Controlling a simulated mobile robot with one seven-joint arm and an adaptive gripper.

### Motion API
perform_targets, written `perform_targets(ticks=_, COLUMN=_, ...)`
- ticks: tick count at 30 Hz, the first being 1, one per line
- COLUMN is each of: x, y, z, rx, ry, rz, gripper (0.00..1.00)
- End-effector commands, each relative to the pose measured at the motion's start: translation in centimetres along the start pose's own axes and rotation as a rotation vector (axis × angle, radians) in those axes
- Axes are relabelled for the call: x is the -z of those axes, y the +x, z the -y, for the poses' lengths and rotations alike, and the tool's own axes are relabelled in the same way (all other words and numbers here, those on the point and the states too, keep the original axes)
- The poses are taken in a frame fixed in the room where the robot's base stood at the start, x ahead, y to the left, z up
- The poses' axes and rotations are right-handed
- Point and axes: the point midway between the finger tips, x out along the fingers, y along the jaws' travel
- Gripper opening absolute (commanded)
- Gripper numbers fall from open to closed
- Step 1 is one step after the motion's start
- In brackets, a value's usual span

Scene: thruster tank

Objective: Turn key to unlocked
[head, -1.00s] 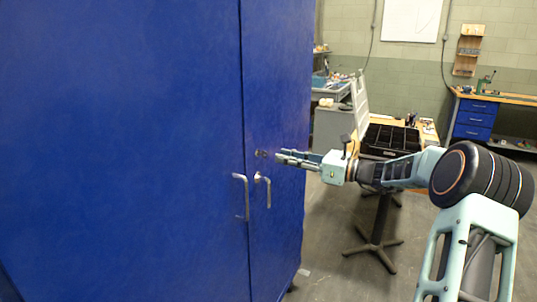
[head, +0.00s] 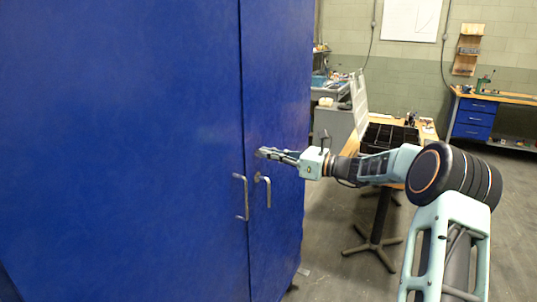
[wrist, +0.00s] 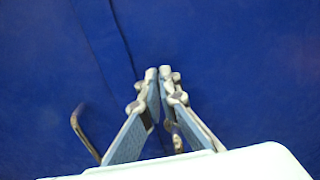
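The blue cabinet (head: 130,130) has two doors that meet at a vertical seam. My gripper (head: 262,154) points left, with its fingertips at the right door, above the handles, where the key and lock sit. In the wrist view the fingertips (wrist: 158,73) are close together with a narrow gap between them. The key is hidden by the fingertips, so I cannot tell whether they hold it. The lock's setting does not show.
The left door handle (head: 241,197) and right door handle (head: 264,188) hang just below my gripper. A table with a black tray (head: 388,139) stands behind my arm. A workbench with blue drawers (head: 473,118) is at the back right. Open floor lies right of the cabinet.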

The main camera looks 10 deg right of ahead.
Motion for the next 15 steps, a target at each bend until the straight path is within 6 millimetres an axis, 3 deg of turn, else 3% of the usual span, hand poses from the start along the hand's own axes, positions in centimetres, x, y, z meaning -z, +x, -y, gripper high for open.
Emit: perform_targets(ticks=15, x=0.22, y=-0.04, z=-0.04, rx=0.001, ry=-0.085, rz=-0.001, gripper=0.00)
